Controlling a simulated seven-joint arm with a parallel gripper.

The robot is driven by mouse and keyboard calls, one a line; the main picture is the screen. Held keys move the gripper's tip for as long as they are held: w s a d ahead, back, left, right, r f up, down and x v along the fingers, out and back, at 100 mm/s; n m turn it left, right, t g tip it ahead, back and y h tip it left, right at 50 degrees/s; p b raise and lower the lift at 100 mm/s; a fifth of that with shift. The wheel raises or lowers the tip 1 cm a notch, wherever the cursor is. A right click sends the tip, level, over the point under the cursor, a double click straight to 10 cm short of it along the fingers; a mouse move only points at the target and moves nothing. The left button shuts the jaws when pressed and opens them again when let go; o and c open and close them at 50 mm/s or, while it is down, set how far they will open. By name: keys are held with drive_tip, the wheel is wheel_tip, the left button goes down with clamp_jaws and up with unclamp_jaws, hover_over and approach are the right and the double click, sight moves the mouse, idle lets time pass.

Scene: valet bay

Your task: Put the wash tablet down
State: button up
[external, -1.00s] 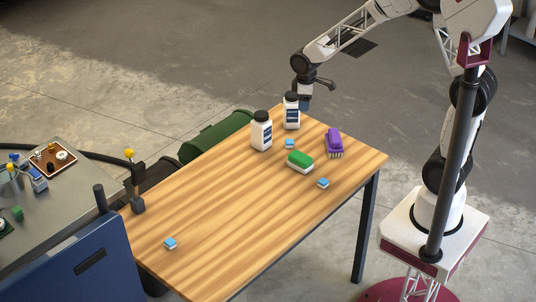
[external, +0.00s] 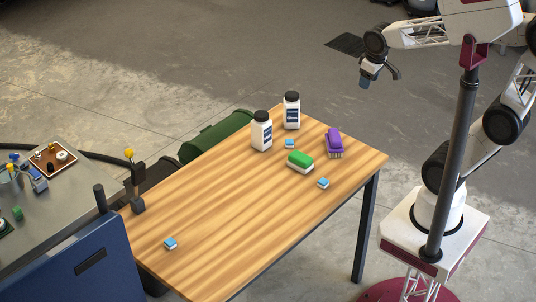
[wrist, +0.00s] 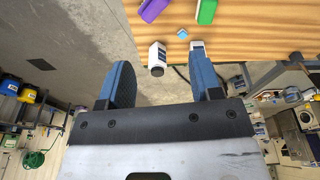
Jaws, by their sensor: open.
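Three small blue-and-white wash tablets lie on the wooden table: one beside the bottles (external: 289,143), one near the right edge (external: 323,182) and one at the near left (external: 170,243). My gripper (external: 365,82) is in the air beyond the table's far right side, apart from all of them. In the wrist view my gripper (wrist: 161,58) has its two fingers wide apart, with nothing held between them. One tablet (wrist: 182,33) shows beyond the fingers in that view.
Two white bottles with dark caps (external: 261,131) (external: 291,111) stand at the table's far edge. A green-topped sponge or brush (external: 300,161) and a purple brush (external: 334,142) lie near the tablets. The table's (external: 215,209) middle and left are mostly clear.

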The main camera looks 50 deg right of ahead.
drive_tip(key=s+r+m, duration=0.1)
drive_tip(key=s, duration=0.5)
drive_tip(key=shift+s+d+m, duration=0.2)
drive_tip(key=shift+d+m, duration=0.1)
drive_tip(key=shift+d, duration=0.05)
idle(1.0)
